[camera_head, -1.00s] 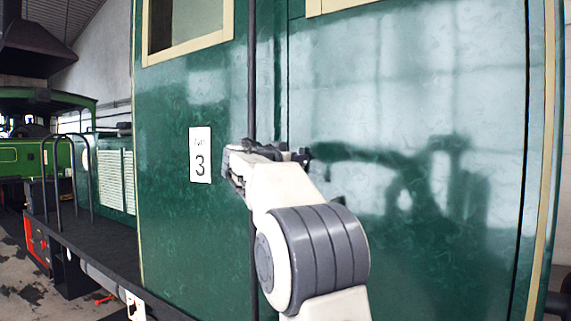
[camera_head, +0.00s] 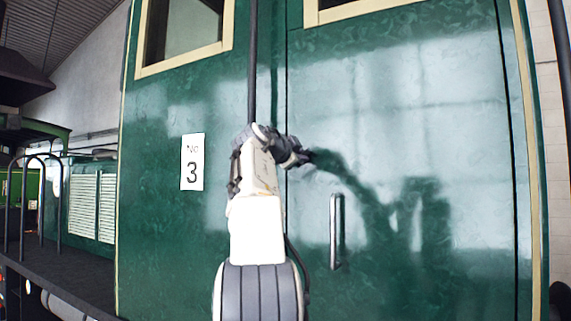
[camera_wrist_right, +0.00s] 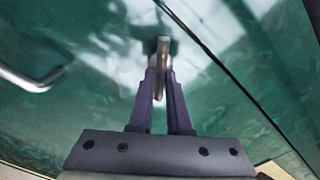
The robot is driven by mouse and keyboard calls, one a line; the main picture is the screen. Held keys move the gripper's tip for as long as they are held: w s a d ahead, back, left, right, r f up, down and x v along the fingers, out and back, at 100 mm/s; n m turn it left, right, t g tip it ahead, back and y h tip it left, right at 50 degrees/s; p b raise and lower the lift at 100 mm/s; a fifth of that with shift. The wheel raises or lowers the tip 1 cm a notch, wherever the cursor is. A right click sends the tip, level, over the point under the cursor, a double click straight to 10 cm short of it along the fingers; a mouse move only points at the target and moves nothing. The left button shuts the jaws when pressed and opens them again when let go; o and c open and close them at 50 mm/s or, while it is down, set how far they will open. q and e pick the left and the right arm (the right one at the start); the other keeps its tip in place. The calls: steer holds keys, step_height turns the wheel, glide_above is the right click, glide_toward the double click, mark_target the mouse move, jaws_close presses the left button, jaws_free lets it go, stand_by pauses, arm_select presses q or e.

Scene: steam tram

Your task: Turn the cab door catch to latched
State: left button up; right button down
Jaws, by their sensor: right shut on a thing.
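The cab door (camera_head: 430,120) is a glossy green panel, bounded by dark vertical seams. My right gripper (camera_head: 308,157) reaches to the door's left edge, just right of the seam. In the right wrist view, my right gripper (camera_wrist_right: 160,80) is shut on the cab door catch (camera_wrist_right: 162,48), a small metal piece standing out from the green panel. The catch's lever lies between the fingertips and points toward the gripper's palm. In the head view the catch is hidden by the gripper. My left gripper is in no view.
A silver door handle (camera_head: 337,230) stands out below the gripper on the door; it also shows in the right wrist view (camera_wrist_right: 35,82). A number 3 plate (camera_head: 192,162) is on the panel to the left. Black railings (camera_head: 30,200) stand at far left.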

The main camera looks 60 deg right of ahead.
steer(key=shift+f+m+b, duration=0.15)
steer(key=shift+m+b, duration=0.2)
steer(key=shift+m, duration=1.35)
steer(key=shift+f+m+b, duration=0.15)
steer(key=shift+m+b, duration=0.2)
steer(key=shift+m, duration=1.35)
steer(key=c, duration=0.9)
jaws_free()
steer(key=shift+o, duration=0.2)
